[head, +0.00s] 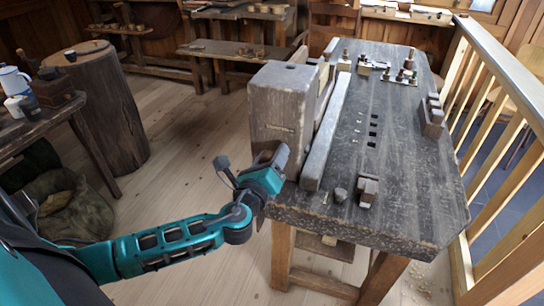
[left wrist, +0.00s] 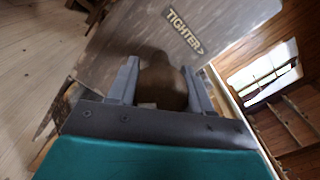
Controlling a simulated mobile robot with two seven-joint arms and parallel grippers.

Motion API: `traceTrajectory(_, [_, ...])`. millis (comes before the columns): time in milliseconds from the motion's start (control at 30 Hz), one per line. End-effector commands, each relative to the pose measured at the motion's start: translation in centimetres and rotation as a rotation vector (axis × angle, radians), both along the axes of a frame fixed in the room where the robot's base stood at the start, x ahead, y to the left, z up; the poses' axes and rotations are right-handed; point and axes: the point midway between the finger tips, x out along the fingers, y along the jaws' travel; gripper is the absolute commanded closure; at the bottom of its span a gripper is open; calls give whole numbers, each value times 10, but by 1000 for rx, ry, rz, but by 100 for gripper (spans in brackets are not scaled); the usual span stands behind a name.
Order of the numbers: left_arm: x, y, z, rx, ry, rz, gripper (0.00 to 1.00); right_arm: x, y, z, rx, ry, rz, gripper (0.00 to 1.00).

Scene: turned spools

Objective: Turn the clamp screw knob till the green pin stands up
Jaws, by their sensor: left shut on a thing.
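My left gripper (head: 274,160) is at the lower front of a large grey wooden block (head: 282,90) on the bench's left side. In the left wrist view the two fingers (left wrist: 160,88) stand on either side of a dark brown round knob (left wrist: 163,72) and are shut on it. Behind the knob is the block's grey face (left wrist: 125,35), with the word TIGHTER and an arrow (left wrist: 186,30). In the head view the gripper hides the knob. I cannot make out a green pin in either view. My right gripper is not in view.
The dark workbench (head: 405,150) carries a long wooden bar (head: 327,130), a dark block (head: 432,115) and small turned pieces (head: 368,190). A wooden railing (head: 505,75) runs along its right. A tree stump (head: 105,105) and a side table (head: 40,122) stand at left. Floor between is clear.

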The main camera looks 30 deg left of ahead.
Motion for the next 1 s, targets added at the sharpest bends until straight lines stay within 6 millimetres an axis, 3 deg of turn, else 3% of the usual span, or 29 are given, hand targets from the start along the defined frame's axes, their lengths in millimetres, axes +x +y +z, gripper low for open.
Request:
traceTrajectory(33, [-3,-4,-7,-3,16,-8,81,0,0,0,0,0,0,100])
traceTrajectory(267, [-3,-4,-8,-4,17,-7,81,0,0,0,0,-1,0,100])
traceTrajectory(300, [-3,-4,-8,-4,17,-7,49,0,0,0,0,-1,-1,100])
traceTrajectory(533, [-2,-2,-5,-3,11,-4,27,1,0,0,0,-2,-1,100])
traceTrajectory(833, [-3,-2,-3,-2,7,-3,25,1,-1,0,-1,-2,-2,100])
traceTrajectory(1000, [-20,-6,-4,-2,9,-5,25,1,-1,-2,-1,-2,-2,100])
